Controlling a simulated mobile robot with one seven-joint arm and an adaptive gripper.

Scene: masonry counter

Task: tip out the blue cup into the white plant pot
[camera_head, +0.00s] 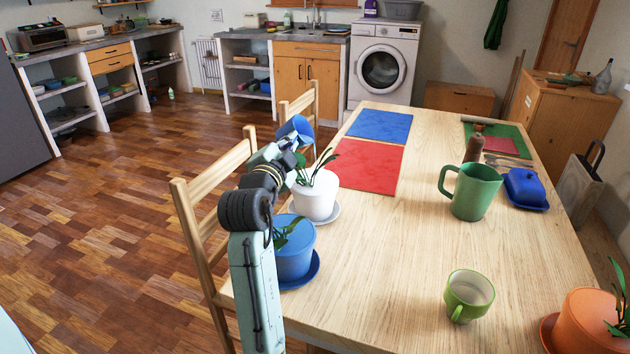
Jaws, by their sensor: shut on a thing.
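The blue cup (297,129) is in my gripper (290,142), raised above the table's left edge and tilted. The fingers are small and partly hidden by my wrist. The white plant pot (316,196) stands on a white saucer (332,216) near the left edge of the table, with a green plant (320,168) in it. The cup is above the pot and a little to its left in the picture. I cannot see what is in the cup.
A blue plant pot (294,250) stands nearer, beside my arm. A green mug (470,190), a smaller green cup (468,294), a blue butter dish (525,188) and an orange pot (590,322) are to the right. Chairs (205,200) line the left edge. The table's middle is clear.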

